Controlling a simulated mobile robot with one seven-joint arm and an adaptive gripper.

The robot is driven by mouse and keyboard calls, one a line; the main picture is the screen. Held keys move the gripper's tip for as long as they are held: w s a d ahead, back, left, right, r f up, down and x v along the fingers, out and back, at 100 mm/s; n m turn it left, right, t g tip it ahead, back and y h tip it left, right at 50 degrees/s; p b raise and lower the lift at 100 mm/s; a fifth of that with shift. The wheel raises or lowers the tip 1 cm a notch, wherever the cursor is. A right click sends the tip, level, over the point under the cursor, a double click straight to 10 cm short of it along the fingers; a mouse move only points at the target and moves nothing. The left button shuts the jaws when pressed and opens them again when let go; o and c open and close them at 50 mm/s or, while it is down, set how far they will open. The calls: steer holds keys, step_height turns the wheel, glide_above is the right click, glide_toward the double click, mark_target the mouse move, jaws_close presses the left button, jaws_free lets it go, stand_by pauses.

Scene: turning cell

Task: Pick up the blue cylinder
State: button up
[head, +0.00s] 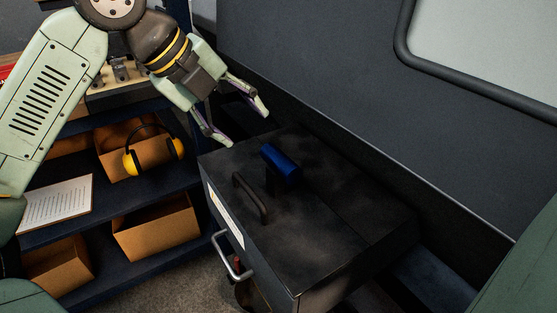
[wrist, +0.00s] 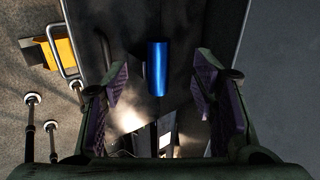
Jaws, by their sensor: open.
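The blue cylinder (head: 280,164) lies on its side on top of a dark cabinet (head: 330,235), near a raised dark handle (head: 250,197). In the wrist view the blue cylinder (wrist: 157,68) shows ahead, between the lines of the two fingers and a little left of centre. My gripper (head: 248,128) is open and empty. In the head view it is above and to the left of the cylinder, apart from it. Its purple-padded fingers (wrist: 162,95) stand wide apart in the wrist view. The cylinder's underside is hidden.
A dark panel wall (head: 330,75) rises close behind the cabinet. Shelves at the left hold cardboard bins (head: 157,228), yellow earmuffs (head: 153,152) and a paper pad (head: 55,203). A metal handle (head: 230,258) sticks out from the cabinet's front. The cabinet top right of the cylinder is clear.

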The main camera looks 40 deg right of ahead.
mark_target(264, 147)
steer(key=x, duration=0.4)
steer(key=shift+d+f, duration=0.1)
steer(key=shift+d, duration=0.1)
steer(key=shift+w+p+x, duration=0.2)
steer(key=shift+p+x, duration=0.4)
steer(key=shift+x, duration=1.95)
steer(key=shift+a+f, duration=0.1)
steer(key=shift+a, duration=0.05)
jaws_close()
